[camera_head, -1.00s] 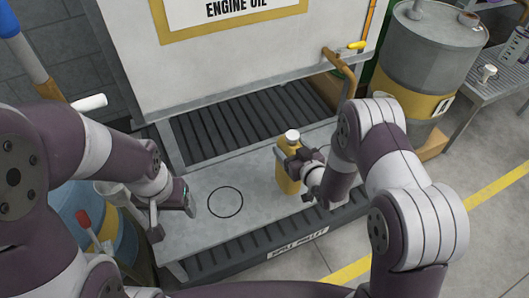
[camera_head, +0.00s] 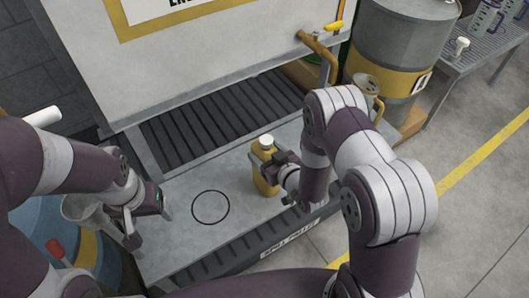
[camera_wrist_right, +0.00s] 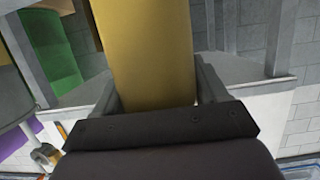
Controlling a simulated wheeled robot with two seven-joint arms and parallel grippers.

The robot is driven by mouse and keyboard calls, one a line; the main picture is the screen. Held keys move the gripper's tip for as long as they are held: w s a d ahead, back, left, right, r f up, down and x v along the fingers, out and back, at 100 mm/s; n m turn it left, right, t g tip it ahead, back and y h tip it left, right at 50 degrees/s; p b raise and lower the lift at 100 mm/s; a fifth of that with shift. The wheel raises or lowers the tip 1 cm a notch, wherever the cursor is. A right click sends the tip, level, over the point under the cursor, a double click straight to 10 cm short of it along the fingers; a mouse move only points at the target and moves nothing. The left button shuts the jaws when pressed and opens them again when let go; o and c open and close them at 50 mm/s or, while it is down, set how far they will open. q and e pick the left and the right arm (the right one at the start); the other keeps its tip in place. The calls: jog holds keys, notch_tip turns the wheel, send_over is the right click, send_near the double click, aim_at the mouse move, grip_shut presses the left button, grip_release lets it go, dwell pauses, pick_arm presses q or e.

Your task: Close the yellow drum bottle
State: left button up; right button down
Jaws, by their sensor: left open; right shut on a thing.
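A yellow bottle (camera_head: 264,178) with a white top (camera_head: 266,141) is upright at the work surface, right of a black circle outline. I cannot tell whether the white top is a cap or a bare neck. My right gripper (camera_head: 272,170) is shut on the bottle's body from the right. In the right wrist view the yellow body (camera_wrist_right: 152,50) fills the space between the fingers. My left gripper (camera_head: 149,222) is open and empty, left of the circle, apart from the bottle.
The grey work surface (camera_head: 185,240) has the circle outline and bare room around it. A grey funnel (camera_head: 85,210) and a blue drum (camera_head: 35,230) are at the left. A large grey-yellow drum (camera_head: 400,50) and a metal side table (camera_head: 480,55) with a small white item (camera_head: 461,45) are at the right.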

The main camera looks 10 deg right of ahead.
jog(key=shift+s+r, duration=0.1)
jog(key=shift+s, duration=0.15)
jog(key=shift+c, duration=0.2)
grip_release()
jog(key=shift+w, duration=0.1)
jog(key=shift+r, duration=0.15)
jog(key=p+v, duration=0.2)
jog(key=v, duration=1)
jog(key=shift+p, duration=0.3)
jog(key=shift+d, duration=0.1)
